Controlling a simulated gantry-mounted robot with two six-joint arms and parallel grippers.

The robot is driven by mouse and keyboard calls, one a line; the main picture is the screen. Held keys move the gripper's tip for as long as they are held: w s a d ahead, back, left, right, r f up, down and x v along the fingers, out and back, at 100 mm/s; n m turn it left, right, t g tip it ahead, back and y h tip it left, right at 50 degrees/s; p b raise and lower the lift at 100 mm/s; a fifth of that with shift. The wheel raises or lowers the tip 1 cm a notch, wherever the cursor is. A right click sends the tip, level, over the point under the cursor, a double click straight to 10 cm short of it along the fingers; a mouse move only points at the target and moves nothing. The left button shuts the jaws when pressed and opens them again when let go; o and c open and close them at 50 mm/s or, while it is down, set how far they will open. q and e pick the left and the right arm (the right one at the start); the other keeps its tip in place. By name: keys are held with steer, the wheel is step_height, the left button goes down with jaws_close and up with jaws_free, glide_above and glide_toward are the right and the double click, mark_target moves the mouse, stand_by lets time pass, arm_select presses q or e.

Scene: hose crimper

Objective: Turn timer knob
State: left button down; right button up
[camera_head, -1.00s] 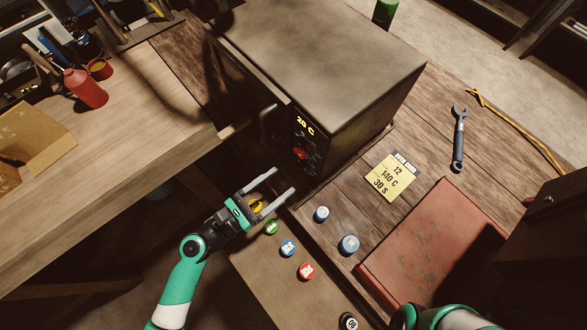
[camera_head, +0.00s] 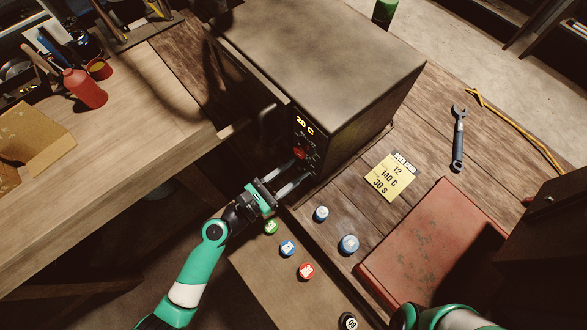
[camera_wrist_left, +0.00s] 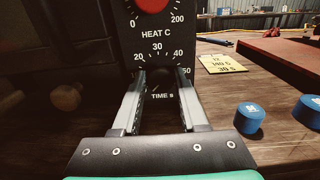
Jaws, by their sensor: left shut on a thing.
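The heater box (camera_head: 325,50) stands on the wooden bench with its dark control panel (camera_wrist_left: 157,50) facing my left arm. My left gripper (camera_head: 299,172) reaches up to the lower panel. In the left wrist view its fingers (camera_wrist_left: 161,82) straddle the dark timer knob (camera_wrist_left: 159,76) and are shut on it. The knob's pointer is too dark to read. The display (camera_head: 304,122) reads 20 C. My right gripper is out of view.
A yellow note (camera_head: 391,177) reads 12, 140 C, 30 s. A red plate (camera_head: 430,250) and a wrench (camera_head: 458,138) lie to the right.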

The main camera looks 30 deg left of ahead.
arm_select(q)
steer(key=shift+m, duration=0.3)
steer(key=m+b, duration=0.1)
steer(key=m, duration=0.2)
steer(key=m+b, duration=0.1)
steer(key=m, duration=0.2)
steer(key=shift+d+m, duration=0.1)
steer(key=shift+m, duration=0.3)
steer(key=m+b, duration=0.2)
steer(key=m, duration=0.4)
steer(key=shift+f, duration=0.15)
steer(key=m+b, duration=0.2)
steer(key=m, duration=0.2)
steer(key=shift+s+f, duration=0.1)
steer(key=m+b, duration=0.1)
steer(key=m, duration=0.2)
steer(key=shift+m+b, duration=0.3)
steer(key=m+b, duration=0.2)
steer(key=m, duration=0.3)
steer(key=shift+m+b, duration=0.35)
steer(key=shift+m, duration=0.05)
